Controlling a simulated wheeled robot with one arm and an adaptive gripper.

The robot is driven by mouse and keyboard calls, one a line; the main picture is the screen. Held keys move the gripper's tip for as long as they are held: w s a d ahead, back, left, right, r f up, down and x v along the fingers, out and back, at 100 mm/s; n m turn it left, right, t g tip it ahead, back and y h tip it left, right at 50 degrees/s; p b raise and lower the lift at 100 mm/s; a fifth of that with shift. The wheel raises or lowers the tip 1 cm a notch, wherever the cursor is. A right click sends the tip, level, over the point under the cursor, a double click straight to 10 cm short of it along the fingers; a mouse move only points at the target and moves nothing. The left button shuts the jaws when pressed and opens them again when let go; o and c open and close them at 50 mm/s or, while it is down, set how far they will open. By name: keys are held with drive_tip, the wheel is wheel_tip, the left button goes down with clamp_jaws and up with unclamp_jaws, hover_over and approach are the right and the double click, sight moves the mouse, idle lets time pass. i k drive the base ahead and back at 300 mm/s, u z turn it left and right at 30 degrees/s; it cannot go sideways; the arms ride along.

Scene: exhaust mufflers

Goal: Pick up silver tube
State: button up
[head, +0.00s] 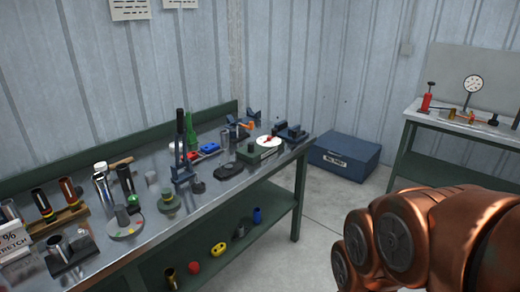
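Several silver or grey tube-like pieces stand on the metal workbench (222,196); I cannot tell which one the task names. The tallest is a shiny silver tube (103,191) near the left, upright beside a black cylinder (126,182) and a round plate (126,230). A short silver cylinder (60,247) stands on a dark block at the front left. A small grey cylinder (225,139) stands farther back. My copper-coloured arm fills the lower right, away from the bench. My gripper is out of view.
A blue box (345,156) sits on the floor. A second bench (462,131) stands right. Floor between is clear.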

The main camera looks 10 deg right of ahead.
sight(224, 133)
drive_tip(key=z, duration=0.25)
drive_tip(key=k, duration=0.35)
drive_tip(key=z, duration=1.05)
drive_tip(key=k, duration=1)
drive_tip(key=z, duration=0.4)
drive_tip(key=i, duration=1.15)
drive_tip(key=u, duration=0.65)
drive_tip(key=i, duration=1.8)
drive_tip(key=u, duration=1)
drive_tip(key=i, duration=1.3)
drive_tip(key=u, duration=1.85)
drive_tip(key=i, duration=0.75)
drive_tip(key=u, duration=0.8)
